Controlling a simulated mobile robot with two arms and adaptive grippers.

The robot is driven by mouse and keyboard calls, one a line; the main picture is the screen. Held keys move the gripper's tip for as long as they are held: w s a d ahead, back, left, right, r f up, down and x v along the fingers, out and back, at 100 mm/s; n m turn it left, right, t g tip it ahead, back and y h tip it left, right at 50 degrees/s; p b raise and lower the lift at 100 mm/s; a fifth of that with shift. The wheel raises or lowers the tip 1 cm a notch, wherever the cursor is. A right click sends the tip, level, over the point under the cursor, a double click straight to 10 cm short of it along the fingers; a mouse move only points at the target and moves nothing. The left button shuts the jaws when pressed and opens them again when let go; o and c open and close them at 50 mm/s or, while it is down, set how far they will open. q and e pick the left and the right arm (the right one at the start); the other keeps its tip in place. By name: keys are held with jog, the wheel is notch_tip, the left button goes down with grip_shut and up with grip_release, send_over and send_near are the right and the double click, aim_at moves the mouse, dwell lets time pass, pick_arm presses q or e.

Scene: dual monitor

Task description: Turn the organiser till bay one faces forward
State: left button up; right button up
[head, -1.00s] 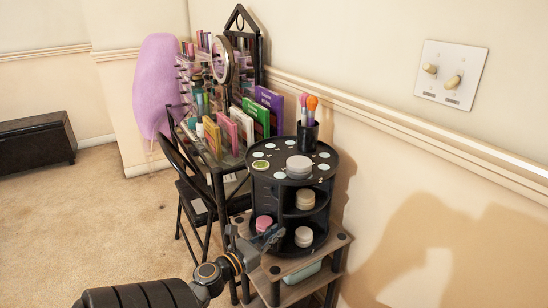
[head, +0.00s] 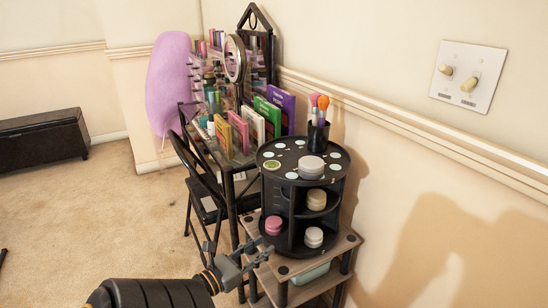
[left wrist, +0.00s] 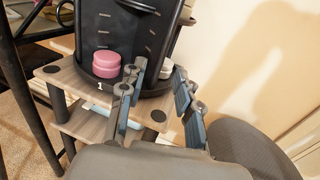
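The organiser (head: 270,200) is a round black carousel with jars on its top and in its bays. A pink jar (head: 273,226) and a pale jar (head: 313,237) stand in its lower bays. In the left wrist view, a white "1" marks the organiser's base rim (left wrist: 100,86) below the pink jar (left wrist: 106,63). My left gripper (head: 252,252) is at the organiser's lower front left, over the stand's edge. In the left wrist view its fingers (left wrist: 158,78) are spread with nothing held between them. I cannot tell whether a fingertip touches the organiser. My right gripper is out of view.
The organiser stands on a small wooden-topped stand (head: 291,268) against the wall. A makeup table (head: 222,160) and a black chair (head: 206,200) are close on its left. Carpet (head: 110,210) is clear farther left. A light switch (head: 468,77) is on the wall.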

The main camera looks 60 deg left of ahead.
pick_arm(q)
jog(key=shift+s+d, duration=0.15)
jog(key=shift+s, duration=0.6)
jog(key=shift+s+d, duration=0.1)
jog(key=shift+s, duration=0.6)
